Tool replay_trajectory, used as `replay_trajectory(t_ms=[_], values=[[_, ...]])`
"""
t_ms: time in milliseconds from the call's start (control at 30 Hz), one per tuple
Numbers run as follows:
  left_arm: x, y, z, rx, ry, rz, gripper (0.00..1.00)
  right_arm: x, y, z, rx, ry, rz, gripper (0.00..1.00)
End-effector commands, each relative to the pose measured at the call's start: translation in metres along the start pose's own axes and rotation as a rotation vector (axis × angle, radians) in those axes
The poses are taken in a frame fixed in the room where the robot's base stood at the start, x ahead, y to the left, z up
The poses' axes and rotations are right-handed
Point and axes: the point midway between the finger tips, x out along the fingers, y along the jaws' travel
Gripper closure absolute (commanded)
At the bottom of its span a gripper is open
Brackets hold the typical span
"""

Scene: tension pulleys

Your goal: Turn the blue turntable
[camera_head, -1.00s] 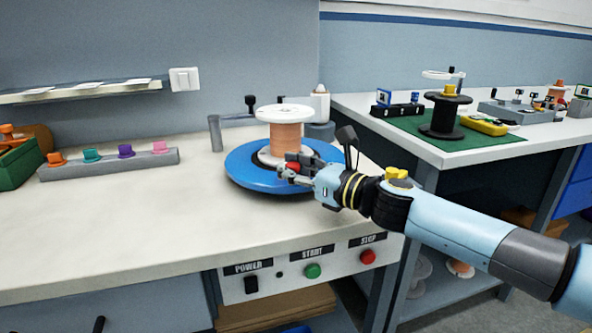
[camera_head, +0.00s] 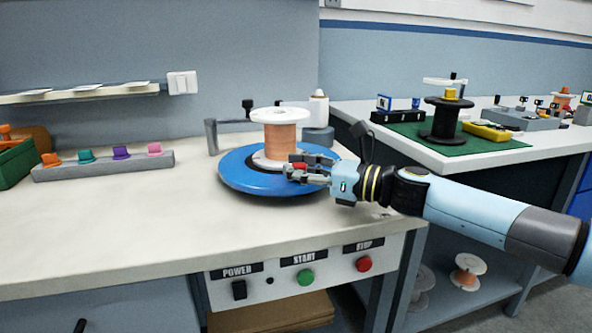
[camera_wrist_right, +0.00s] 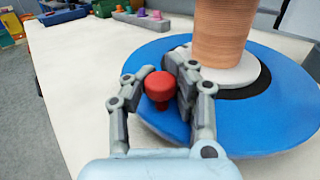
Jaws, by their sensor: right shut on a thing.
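The blue turntable (camera_head: 243,181) lies flat on the near bench and carries a spool of copper wire (camera_head: 280,142) with white flanges. In the right wrist view the turntable (camera_wrist_right: 262,118) shows a red knob (camera_wrist_right: 160,86) standing near its rim. My right gripper (camera_head: 296,170) reaches over the turntable's right front from the right. Its fingers (camera_wrist_right: 168,82) are shut around the red knob, one on each side. My left gripper is not in view.
A grey rack (camera_head: 105,165) with several coloured knobs stands at the left of the bench. POWER, START (camera_head: 305,277) and STOP (camera_head: 363,264) controls sit on the bench front. A grey post (camera_head: 211,137) and a white spool (camera_head: 318,110) stand behind the turntable. The bench's left middle is clear.

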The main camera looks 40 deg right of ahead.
Motion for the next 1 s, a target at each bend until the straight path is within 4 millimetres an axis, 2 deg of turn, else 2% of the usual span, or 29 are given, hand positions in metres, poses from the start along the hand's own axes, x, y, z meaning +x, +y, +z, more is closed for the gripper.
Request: replay_trajectory(t_ms=[233,267,500,800,867,1000], values=[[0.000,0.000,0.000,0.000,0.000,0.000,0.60,-0.002,0.003,-0.003,0.001,0.005,0.008,1.00],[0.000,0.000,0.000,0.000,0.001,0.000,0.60,-0.002,0.003,-0.003,0.001,0.005,0.008,0.81],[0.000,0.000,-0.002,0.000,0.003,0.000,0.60,-0.001,0.002,-0.002,0.001,0.003,0.005,0.50],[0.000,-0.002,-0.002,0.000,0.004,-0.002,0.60,-0.001,0.001,0.001,-0.002,0.002,0.003,0.50],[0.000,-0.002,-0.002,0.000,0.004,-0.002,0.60,-0.001,0.001,0.007,-0.003,0.002,0.005,0.50],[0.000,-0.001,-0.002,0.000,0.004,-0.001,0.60,-0.001,0.001,0.030,-0.007,0.002,0.006,0.50]])
